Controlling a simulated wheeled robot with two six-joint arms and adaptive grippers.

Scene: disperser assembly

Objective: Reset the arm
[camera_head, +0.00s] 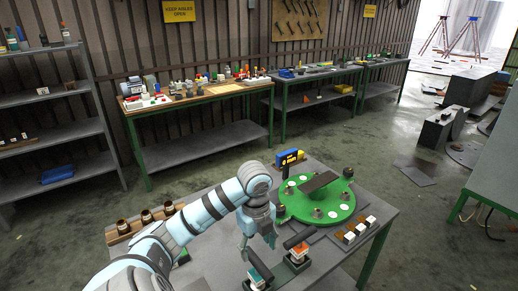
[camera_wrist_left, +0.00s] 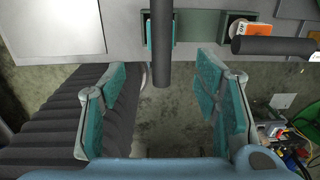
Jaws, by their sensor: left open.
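My left arm comes in from the left in the head view. Its gripper (camera_head: 258,232) points down over the near part of the grey table (camera_head: 205,255). In the left wrist view the teal fingers of this gripper (camera_wrist_left: 160,108) are wide apart, with nothing held between them. A dark cylindrical handle (camera_wrist_left: 161,50) shows near the upper part of the gap; I cannot tell its distance from the fingers. It rises from a green holder (camera_wrist_left: 185,28). My right gripper is not in view.
A green round plate (camera_head: 312,211) with several fittings lies right of the gripper. Two dark-handled devices (camera_head: 298,254) (camera_head: 259,275) stand in front. A wooden rack (camera_head: 126,230) with brown cups is at left, small blocks (camera_head: 350,236) at right. Workbenches (camera_head: 200,150) line the wall.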

